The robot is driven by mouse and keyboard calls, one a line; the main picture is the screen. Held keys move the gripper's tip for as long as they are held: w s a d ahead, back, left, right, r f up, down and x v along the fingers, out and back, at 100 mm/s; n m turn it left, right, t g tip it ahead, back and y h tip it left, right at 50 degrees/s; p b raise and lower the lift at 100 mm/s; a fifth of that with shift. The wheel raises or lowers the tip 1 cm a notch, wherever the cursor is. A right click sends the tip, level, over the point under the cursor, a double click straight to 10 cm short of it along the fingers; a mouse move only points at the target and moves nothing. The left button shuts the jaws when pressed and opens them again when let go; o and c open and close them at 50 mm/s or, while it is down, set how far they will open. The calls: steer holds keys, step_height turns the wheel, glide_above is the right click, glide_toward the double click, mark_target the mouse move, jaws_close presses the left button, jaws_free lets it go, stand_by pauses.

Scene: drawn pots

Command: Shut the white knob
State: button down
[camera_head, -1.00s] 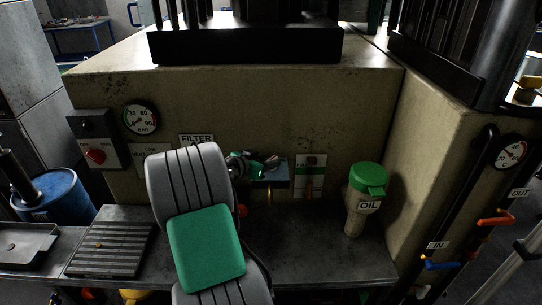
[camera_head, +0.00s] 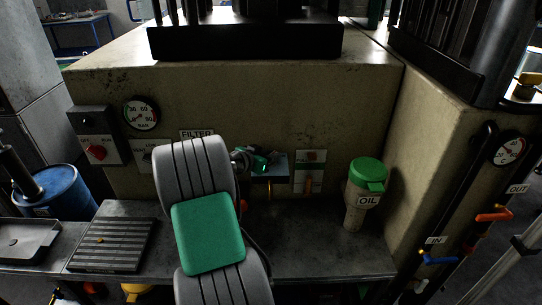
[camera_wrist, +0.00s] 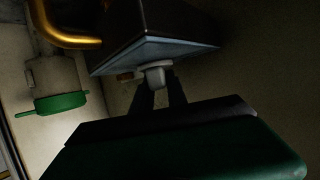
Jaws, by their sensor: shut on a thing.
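The white knob (camera_wrist: 155,75) shows in the wrist view, on the pale underside of a dark box (camera_wrist: 150,38). My gripper (camera_wrist: 160,88) has its two dark fingers on either side of the knob and is shut on it. In the head view my gripper (camera_head: 262,158) is at the box (camera_head: 277,168) on the front wall of the machine. The knob cannot be made out there. How far it is turned cannot be told.
An oil bottle (camera_head: 365,195) with a green lid stands right of the box. An orange-gold pipe (camera_wrist: 65,28) runs close to the box. A labelled plate (camera_head: 309,172) is right of it. A red switch (camera_head: 96,152) and gauge (camera_head: 141,114) are at left.

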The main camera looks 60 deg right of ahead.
steer(key=shift+n+t+b, duration=0.4)
steer(key=shift+t+b, duration=0.1)
steer(key=n+t+b, duration=0.3)
steer(key=n+t, duration=0.1)
steer(key=t, duration=0.1)
steer(key=shift+s+f+n+b, duration=0.1)
steer(key=shift+s+n+b, duration=0.05)
steer(key=shift+n+b, duration=0.2)
steer(key=n+t+b, duration=0.1)
steer(key=n+t+y+b, duration=0.1)
steer(key=n+t+b, duration=0.1)
steer(key=n+t+y+b, duration=0.1)
steer(key=t+b, duration=0.1)
steer(key=shift+f, duration=0.25)
steer(key=n+t+y+b, duration=0.2)
steer(key=n, duration=0.1)
steer(key=shift+w+r+y, duration=0.1)
steer(key=shift+w+y, duration=0.1)
steer(key=shift+y, duration=0.1)
steer(key=shift+w+a+r+n+t+y+b, duration=0.1)
steer(key=shift+n+t+y+b, duration=0.1)
steer(key=shift+n+t+y, duration=0.55)
steer(key=shift+w+a+r+n+t+y+b, duration=0.15)
steer(key=shift+n+t+y, duration=0.3)
steer(key=shift+n+y, duration=0.55)
steer(key=c, duration=1.3)
jaws_free()
